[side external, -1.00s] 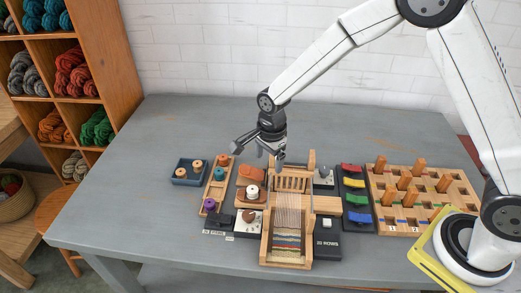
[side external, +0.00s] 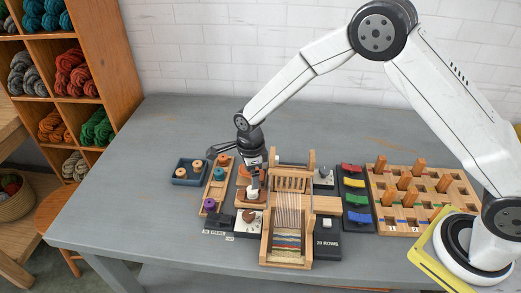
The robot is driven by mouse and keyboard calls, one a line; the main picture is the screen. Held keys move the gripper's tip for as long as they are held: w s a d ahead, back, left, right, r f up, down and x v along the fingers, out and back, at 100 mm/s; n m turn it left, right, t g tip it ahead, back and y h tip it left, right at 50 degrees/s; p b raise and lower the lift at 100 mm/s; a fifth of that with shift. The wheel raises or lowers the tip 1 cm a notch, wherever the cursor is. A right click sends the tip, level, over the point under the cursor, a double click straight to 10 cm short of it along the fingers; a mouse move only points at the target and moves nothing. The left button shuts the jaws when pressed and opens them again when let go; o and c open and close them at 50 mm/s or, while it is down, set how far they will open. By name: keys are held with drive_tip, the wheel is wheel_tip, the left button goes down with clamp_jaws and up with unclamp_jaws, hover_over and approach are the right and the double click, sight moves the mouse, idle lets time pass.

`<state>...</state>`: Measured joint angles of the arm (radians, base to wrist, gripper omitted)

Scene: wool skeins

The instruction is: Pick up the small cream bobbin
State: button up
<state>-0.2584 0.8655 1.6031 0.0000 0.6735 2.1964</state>
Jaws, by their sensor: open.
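A small cream bobbin (side external: 252,195) stands at the front end of a brown-orange wooden piece, left of the small loom. My gripper (side external: 235,170) is open and tilted above that spot. One finger reaches down right at the bobbin and covers its upper part. The other finger sticks out to the left over the coloured-spool tray. I cannot tell whether the near finger touches the bobbin. Nothing shows between the fingers.
The small wooden loom (side external: 288,250) stands close to the right. A long wooden tray (side external: 209,201) with coloured spools and a dark blue tray (side external: 184,181) lie to the left. A pegged board (side external: 410,225) lies to the right. The table's back left is clear.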

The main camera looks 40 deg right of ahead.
sight(253, 193)
drive_tip(key=shift+f, duration=0.35)
drive_tip(key=shift+f, duration=0.1)
drive_tip(key=shift+d+f, duration=0.1)
drive_tip(key=shift+f, duration=2.4)
clamp_jaws()
